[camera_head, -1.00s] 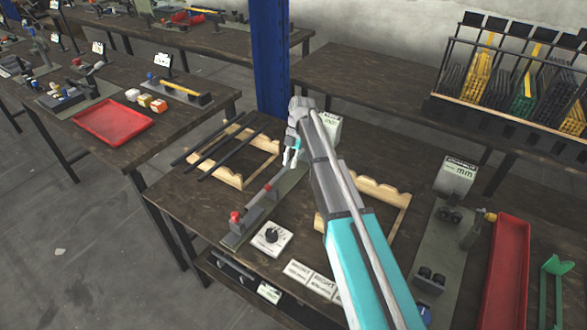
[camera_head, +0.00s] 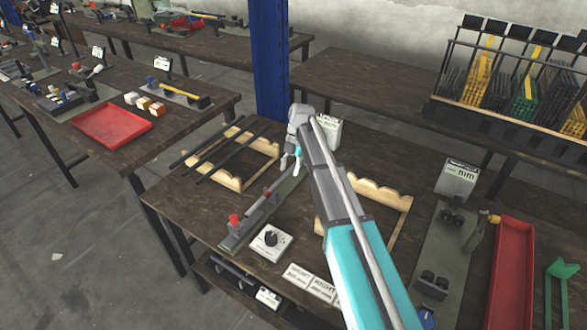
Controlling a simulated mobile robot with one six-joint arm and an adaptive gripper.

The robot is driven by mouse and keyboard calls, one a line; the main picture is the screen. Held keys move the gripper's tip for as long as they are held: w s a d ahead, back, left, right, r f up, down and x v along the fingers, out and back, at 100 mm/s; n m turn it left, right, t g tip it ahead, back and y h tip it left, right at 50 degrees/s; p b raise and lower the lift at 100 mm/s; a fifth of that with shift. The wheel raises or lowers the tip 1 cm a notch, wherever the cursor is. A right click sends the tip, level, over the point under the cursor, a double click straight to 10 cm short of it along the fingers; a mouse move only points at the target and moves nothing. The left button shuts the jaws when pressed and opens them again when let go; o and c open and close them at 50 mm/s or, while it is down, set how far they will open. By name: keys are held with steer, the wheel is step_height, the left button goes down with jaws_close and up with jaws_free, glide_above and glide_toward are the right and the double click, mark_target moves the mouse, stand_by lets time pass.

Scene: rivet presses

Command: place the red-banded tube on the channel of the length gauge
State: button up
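The length gauge (camera_head: 233,239) is a long grey-green bar fixture with a red knob at its near end, on the near table. A thin dark tube with a red band (camera_head: 266,194) appears to lie along the gauge's channel; its far part runs toward my gripper and is hard to make out. My gripper (camera_head: 290,162) is just above the far end of the gauge, pointing down. Its two small fingertips look apart, with nothing visible between them. My forearm hides the table to the right of it.
Several dark tubes (camera_head: 205,152) lie across a wooden rack (camera_head: 232,182) at left. An empty notched wooden rack (camera_head: 385,193) is right of my arm. A white dial box (camera_head: 270,243) and cards (camera_head: 310,281) lie in front. A red tray (camera_head: 510,275) stands at right.

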stand_by(0.4)
steer(key=p+v, duration=1.1)
steer(key=v, duration=0.1)
stand_by(0.6)
steer(key=shift+w, duration=0.1)
stand_by(0.4)
steer(key=s+d+m+t, duration=0.1)
steer(key=s+d+m, duration=0.3)
steer(key=s+m, duration=0.5)
steer(key=s+d+f+m+t+h, duration=0.1)
steer(key=s+d+m, duration=0.4)
steer(key=s+m, duration=0.4)
steer(key=s+d+m+t+h, duration=0.1)
steer(key=s+d+m, duration=0.4)
steer(key=s+m, duration=0.4)
steer(key=shift+s+d+f+m+t, duration=0.2)
steer(key=shift+m+t, duration=0.1)
steer(key=shift+m, duration=0.8)
